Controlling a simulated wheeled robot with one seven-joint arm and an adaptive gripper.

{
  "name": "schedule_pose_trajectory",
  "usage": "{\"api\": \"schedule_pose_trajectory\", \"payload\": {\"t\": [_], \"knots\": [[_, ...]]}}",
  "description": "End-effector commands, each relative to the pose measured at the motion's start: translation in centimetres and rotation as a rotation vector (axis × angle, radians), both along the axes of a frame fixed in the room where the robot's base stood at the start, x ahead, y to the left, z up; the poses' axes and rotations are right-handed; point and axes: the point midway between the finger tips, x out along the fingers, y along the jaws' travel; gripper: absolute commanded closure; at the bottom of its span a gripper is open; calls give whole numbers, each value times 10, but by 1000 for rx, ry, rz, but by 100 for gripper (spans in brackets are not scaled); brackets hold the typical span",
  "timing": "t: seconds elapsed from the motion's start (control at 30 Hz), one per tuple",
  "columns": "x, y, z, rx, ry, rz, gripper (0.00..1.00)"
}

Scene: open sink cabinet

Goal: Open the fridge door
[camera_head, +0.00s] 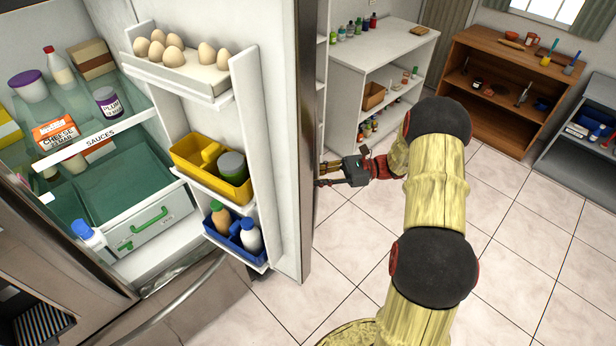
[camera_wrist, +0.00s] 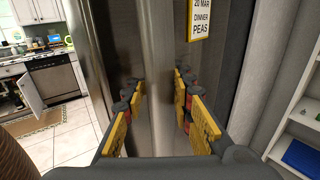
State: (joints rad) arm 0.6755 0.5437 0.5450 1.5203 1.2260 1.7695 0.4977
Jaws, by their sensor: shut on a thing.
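The fridge door (camera_head: 285,120) stands wide open in the head view, its inner side with shelves facing left. My gripper (camera_head: 330,175) is at the outer side of the door, just beyond its right edge, and its fingertips are partly hidden there. In the wrist view, my gripper (camera_wrist: 162,95) has one yellow-padded finger on each side of the vertical metal door handle (camera_wrist: 160,50). It is shut on the handle. The open fridge interior (camera_head: 90,150) shows shelves of food and a green drawer.
The door shelves hold eggs (camera_head: 180,50), a yellow bin (camera_head: 210,165) and a blue bin (camera_head: 238,235). A white shelf unit (camera_head: 375,50) and a brown shelf unit (camera_head: 515,75) stand behind my arm. The tiled floor (camera_head: 520,230) at right is clear.

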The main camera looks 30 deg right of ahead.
Motion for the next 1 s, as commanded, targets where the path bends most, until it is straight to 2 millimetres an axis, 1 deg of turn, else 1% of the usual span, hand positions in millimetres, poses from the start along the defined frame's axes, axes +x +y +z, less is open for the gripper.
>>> {"api": "schedule_pose_trajectory", "payload": {"t": [0.03,0.07,0.47,0.87,0.97,1.0], "knots": [[-4,-2,-6,-1,11,-1,100],[-4,-2,-6,-1,11,-1,76],[-3,-2,-3,-2,6,-1,54],[-2,-3,-1,-2,2,-1,53],[-3,-10,-1,-2,1,-3,53],[-4,-15,-1,-2,1,-4,53]]}}
